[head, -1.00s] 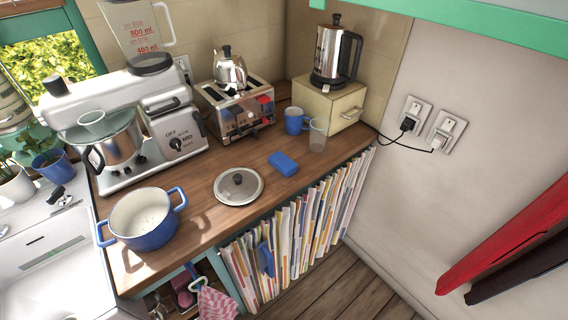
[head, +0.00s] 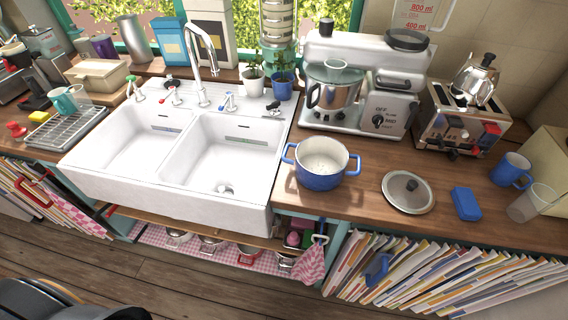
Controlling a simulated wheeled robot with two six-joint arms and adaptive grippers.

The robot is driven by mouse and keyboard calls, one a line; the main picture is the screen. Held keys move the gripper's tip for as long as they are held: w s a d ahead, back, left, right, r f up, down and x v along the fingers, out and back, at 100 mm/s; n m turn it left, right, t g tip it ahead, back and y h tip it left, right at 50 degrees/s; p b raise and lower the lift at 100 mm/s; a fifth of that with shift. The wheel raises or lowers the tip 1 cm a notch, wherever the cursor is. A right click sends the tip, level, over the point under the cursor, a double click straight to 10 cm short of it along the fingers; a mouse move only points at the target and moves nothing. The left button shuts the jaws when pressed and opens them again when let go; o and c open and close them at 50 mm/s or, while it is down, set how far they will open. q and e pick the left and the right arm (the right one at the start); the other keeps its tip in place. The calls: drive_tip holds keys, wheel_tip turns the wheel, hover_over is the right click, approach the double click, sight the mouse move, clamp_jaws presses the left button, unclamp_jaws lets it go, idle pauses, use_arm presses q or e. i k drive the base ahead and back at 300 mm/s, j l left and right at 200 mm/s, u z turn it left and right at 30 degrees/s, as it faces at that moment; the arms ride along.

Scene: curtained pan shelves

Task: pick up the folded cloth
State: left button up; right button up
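A small blue block-like piece (head: 466,203) lies flat on the wooden counter at the right, beside the pot lid. It may be the folded cloth, but I cannot tell cloth from sponge at this size. A pink checkered cloth (head: 313,264) hangs below the counter edge, right of the sink; it looks draped rather than folded. Neither of my grippers shows in the head view.
A blue pot (head: 320,178) and a glass lid (head: 408,192) stand on the counter (head: 360,205). A blue mug (head: 511,168) and clear cup (head: 532,203) are at the right. Under the double sink (head: 175,150), pans (head: 249,253) sit on a low open shelf. Wooden floor lies in front.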

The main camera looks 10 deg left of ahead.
sight(466, 205)
drive_tip(key=z, duration=1.25)
drive_tip(key=l, duration=0.1)
